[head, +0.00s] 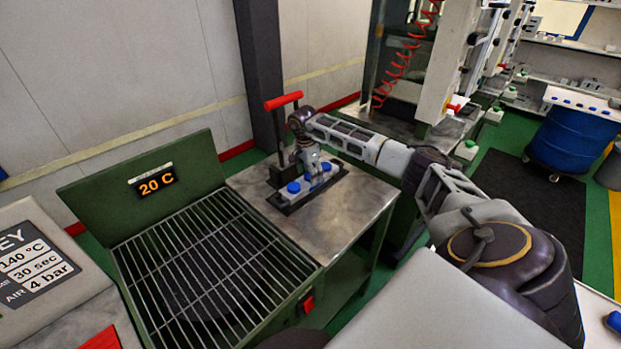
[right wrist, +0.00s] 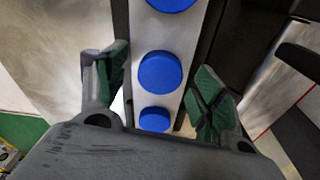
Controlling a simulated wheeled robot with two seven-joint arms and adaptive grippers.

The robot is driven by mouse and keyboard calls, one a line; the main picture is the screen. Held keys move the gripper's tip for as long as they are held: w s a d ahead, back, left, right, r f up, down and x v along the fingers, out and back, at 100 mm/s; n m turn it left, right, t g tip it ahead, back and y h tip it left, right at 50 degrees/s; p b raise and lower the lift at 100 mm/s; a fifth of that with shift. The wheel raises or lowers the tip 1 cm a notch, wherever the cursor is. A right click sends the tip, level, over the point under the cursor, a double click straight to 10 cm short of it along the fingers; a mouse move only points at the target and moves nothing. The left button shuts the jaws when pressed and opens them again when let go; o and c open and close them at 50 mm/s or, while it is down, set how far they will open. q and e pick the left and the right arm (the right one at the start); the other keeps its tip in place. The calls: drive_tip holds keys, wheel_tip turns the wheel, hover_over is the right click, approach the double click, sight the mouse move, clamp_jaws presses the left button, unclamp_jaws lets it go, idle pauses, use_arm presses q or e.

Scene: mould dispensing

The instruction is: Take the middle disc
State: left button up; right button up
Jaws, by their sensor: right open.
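Three blue discs sit in a row on a pale bar. In the right wrist view the middle disc (right wrist: 160,72) lies between my open fingers, the near disc (right wrist: 155,120) is below it, and the far disc (right wrist: 172,4) is cut by the top edge. In the head view two discs show, one at the left end (head: 293,187) and one at the right end (head: 326,166); the middle one is largely hidden by my right gripper (head: 309,170). My right gripper (right wrist: 162,65) is open and empty above the bar. My left gripper is out of view.
The bar's fixture, with a red-handled lever (head: 283,101), stands on a metal bench (head: 345,205). Left of it is a green box with a wire grill (head: 205,275) and a raised lid reading 20 C (head: 155,182). A dark column (head: 262,70) rises behind.

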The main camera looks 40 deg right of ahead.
drive_tip(key=c, duration=1.1)
drive_tip(key=shift+r, duration=0.1)
drive_tip(key=shift+w+r, duration=0.1)
drive_tip(key=shift+r, duration=0.45)
wheel_tip(320, 180, up, 9)
drive_tip(key=shift+f+b, duration=0.15)
drive_tip(key=shift+b, duration=0.25)
